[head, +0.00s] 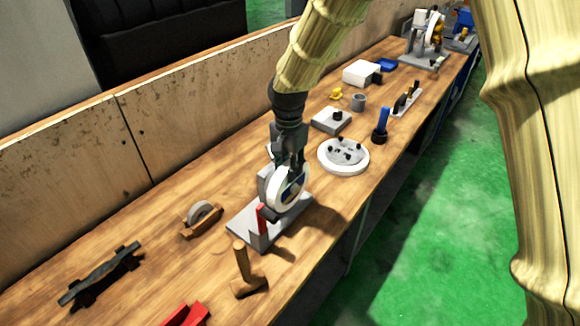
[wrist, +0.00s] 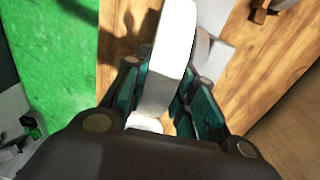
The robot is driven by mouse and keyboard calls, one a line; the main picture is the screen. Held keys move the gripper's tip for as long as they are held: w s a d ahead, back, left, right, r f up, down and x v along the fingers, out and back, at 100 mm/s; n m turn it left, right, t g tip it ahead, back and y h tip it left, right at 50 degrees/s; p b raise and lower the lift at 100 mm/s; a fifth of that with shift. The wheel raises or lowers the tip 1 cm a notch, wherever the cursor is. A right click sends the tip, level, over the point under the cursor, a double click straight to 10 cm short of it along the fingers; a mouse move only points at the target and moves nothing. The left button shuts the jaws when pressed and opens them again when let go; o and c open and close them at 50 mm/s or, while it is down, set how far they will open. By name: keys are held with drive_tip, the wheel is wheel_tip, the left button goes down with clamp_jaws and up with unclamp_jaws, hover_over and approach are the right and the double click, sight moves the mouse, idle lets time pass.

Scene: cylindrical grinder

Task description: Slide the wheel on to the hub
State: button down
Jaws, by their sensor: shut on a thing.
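The wheel (head: 301,190) is white with a dark and coloured middle and stands upright below my gripper (head: 287,165). In the wrist view the wheel (wrist: 172,50) shows nearly edge-on between the two teal fingers of my gripper (wrist: 157,105), which is shut on it. A grey stand (head: 292,207) with a flat base plate lies under and around the wheel, with a grey upright part behind it. The hub is mostly hidden by the wheel, and I cannot tell whether the wheel is around it or only beside it. A grey part of the stand (wrist: 212,52) shows right of the wheel in the wrist view.
A red upright piece (head: 262,218) stands at the stand's front. A wooden mallet (head: 246,275), a wooden holder with a grey disc (head: 201,218) and a black fixture (head: 100,274) are nearby. A round white plate (head: 328,161) lies behind right. The bench's front edge is close on the right.

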drive_tip(key=shift+w+r, duration=0.1)
drive_tip(key=c, duration=1.1)
unclamp_jaws()
drive_tip(key=shift+a, duration=0.1)
